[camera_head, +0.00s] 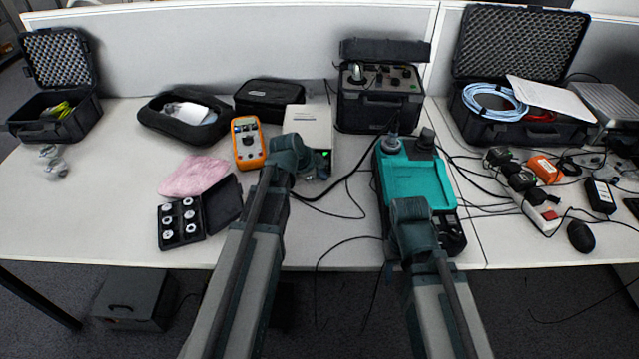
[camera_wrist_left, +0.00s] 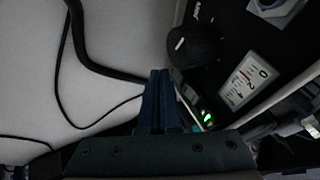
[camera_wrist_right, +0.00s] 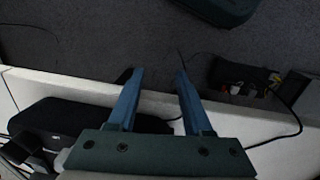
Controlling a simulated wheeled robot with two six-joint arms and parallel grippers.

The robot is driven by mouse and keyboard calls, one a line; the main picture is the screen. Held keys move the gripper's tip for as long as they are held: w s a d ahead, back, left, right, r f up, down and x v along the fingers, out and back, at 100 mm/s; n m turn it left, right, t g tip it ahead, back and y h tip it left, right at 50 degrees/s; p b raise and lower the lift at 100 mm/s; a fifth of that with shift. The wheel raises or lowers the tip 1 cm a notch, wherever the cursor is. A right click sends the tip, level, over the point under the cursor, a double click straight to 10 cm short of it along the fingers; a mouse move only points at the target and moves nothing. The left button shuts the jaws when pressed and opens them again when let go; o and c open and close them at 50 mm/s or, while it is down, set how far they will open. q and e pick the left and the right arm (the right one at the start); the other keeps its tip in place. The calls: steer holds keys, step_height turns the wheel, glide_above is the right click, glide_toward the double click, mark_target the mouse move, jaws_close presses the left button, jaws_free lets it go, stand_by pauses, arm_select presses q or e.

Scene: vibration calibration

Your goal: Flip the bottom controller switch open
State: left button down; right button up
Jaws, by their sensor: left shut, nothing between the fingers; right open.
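The controller (camera_head: 308,125) is a pale box at the middle of the table, behind my left gripper (camera_head: 312,172). In the left wrist view its black front panel (camera_wrist_left: 228,65) carries a round black knob (camera_wrist_left: 192,46) and a small display (camera_wrist_left: 250,80). A green-lit switch (camera_wrist_left: 207,118) sits at the panel's lower edge. My left gripper (camera_wrist_left: 160,78) is shut and empty, with its fingertips beside the knob and the switch; I cannot tell whether they touch. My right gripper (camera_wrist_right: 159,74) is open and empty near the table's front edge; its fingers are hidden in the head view.
A teal device (camera_head: 412,180) stands right of the controller, partly behind my right arm. An orange multimeter (camera_head: 249,143), a pink cloth (camera_head: 196,175) and a black sensor case (camera_head: 182,222) lie to the left. Cables run over the table between controller and teal device.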

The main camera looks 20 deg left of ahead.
arm_select(q)
steer(key=shift+w, duration=0.3)
steer(key=shift+w+a+f, duration=0.1)
steer(key=shift+w, duration=0.05)
stand_by(0.4)
steer(key=shift+r+p, duration=0.7)
steer(key=shift+r, duration=0.2)
